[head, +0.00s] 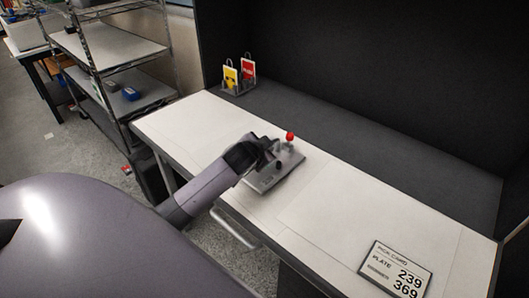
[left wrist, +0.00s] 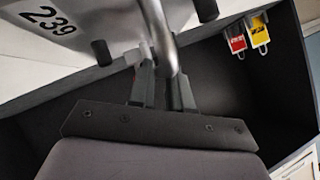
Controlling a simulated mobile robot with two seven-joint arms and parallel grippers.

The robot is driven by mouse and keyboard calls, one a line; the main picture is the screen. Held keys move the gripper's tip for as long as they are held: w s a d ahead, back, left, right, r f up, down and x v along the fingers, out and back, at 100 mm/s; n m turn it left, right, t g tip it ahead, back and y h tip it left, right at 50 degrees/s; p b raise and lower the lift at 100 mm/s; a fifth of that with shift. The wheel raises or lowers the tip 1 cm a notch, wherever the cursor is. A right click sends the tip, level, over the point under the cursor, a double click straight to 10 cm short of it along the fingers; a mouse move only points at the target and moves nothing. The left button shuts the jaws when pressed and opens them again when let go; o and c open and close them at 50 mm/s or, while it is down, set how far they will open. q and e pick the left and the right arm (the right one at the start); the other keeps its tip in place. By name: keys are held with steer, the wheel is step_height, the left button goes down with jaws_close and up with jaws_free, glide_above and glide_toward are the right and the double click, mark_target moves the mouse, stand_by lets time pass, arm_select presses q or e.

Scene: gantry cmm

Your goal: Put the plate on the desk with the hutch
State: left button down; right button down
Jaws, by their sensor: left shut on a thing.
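The plate (head: 268,182) is a grey metal slab with upright posts, one topped by a red ball, and a dark knob. It is over the white top of the desk with the hutch (head: 345,212), near its front edge. I cannot tell whether it touches the top. My left gripper (head: 272,148) is at the plate's back side, shut on its metal post. In the left wrist view, the gripper fingers (left wrist: 160,82) close around that post, and the plate (left wrist: 95,22) shows the number 239. My right gripper is out of view.
A pick card (head: 395,270) reading "PLATE 239 369" lies at the desk's front right. A small rack with yellow and red cards (head: 238,76) stands at the back left. Dark hutch walls (head: 380,70) enclose the back. A wire shelf (head: 115,50) stands left.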

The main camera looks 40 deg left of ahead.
arm_select(q)
steer(key=shift+f, duration=0.55)
steer(key=c, duration=1.3)
jaws_free()
steer(key=shift+f, duration=0.25)
steer(key=shift+o, duration=1.2)
steer(key=shift+s+r, duration=0.15)
steer(key=p+v, duration=0.1)
steer(key=v, duration=1)
steer(key=shift+s+r, duration=0.2)
steer(key=shift+s, duration=0.15)
steer(key=shift+d, duration=0.15)
